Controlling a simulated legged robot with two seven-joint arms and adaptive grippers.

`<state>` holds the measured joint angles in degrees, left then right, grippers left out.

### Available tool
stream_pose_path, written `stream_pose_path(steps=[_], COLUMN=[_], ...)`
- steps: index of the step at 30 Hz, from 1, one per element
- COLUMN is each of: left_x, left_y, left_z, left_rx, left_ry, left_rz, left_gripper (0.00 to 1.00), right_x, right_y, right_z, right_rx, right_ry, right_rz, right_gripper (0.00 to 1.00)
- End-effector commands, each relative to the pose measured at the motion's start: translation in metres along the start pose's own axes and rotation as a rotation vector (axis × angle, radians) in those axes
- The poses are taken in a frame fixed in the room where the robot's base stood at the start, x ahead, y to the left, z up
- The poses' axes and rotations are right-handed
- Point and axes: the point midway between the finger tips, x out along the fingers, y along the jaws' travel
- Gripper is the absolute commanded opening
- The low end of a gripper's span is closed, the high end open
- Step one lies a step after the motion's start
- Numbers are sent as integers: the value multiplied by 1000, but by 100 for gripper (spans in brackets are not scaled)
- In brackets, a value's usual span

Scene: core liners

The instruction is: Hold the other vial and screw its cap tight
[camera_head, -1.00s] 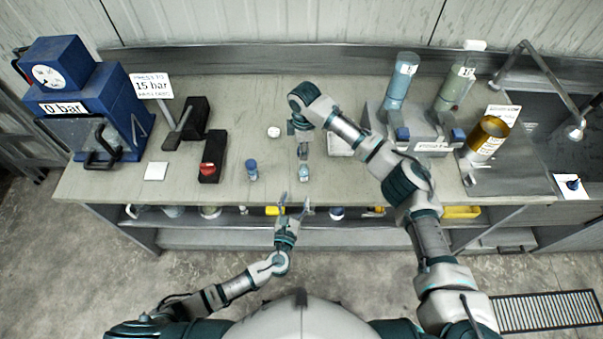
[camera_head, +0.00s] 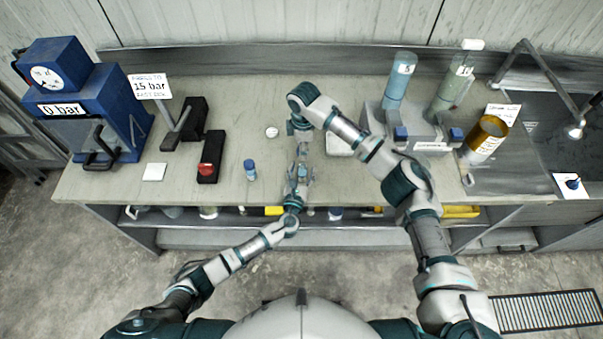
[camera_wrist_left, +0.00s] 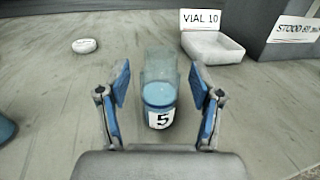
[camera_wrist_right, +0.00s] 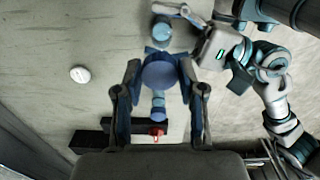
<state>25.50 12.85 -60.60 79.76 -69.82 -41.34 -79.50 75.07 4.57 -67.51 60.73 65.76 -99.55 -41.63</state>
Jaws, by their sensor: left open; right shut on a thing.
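A vial labelled 5 (camera_wrist_left: 160,117), blue below with a clear grey upper part, stands upright on the bench in the left wrist view. It also shows from above in the right wrist view (camera_wrist_right: 160,32). My left gripper (camera_wrist_left: 160,90) is open, with one finger on each side of it; contact is not visible. My right gripper (camera_wrist_right: 158,82) is shut on a round blue cap (camera_wrist_right: 158,72), held above the bench. What lies under the cap is hidden. Another blue-topped vial (camera_head: 250,168) stands to the left in the head view.
A white disc (camera_head: 272,132) lies on the bench. A black holder with a red knob (camera_head: 207,168) and a blue press (camera_head: 85,110) are left. Two tall cylinders (camera_head: 398,80) (camera_head: 447,88) stand right.

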Motion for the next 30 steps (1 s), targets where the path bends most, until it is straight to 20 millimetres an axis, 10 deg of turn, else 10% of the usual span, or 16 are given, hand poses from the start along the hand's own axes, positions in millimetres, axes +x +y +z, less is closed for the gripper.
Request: stream_pose_path(steps=[7,15,30], left_x=[-1,-1,0], left_y=[3,4,1], left_z=[0,0,-1], left_rx=[-4,-6,-2], left_ry=[0,-1,1], left_rz=[-1,0,0], left_gripper=[63,0,0], right_x=[0,0,41], right_y=[0,0,-2], right_z=[-3,-5,-1], right_rx=[0,0,1], right_ry=[-3,-5,-5], right_rz=[0,0,-5], right_gripper=[28,28,28])
